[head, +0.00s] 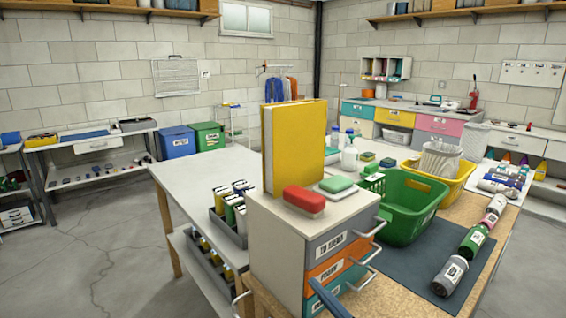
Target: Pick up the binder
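A yellow binder (300,145) stands upright on top of a small grey drawer cabinet (285,240), near its back left part. Its broad yellow cover and a pale side edge show. A red brush-like block (304,201) lies just in front of the binder's lower part. A green sponge-like block (336,185) on a white base lies to the right of it. My gripper is not in view.
A green basket (412,208) and a yellow bin (440,178) stand right of the cabinet. Several bottles lie along the table's right side, including a grey one (450,276). A tray of bottles (228,228) sits left of the cabinet. The floor at left is open.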

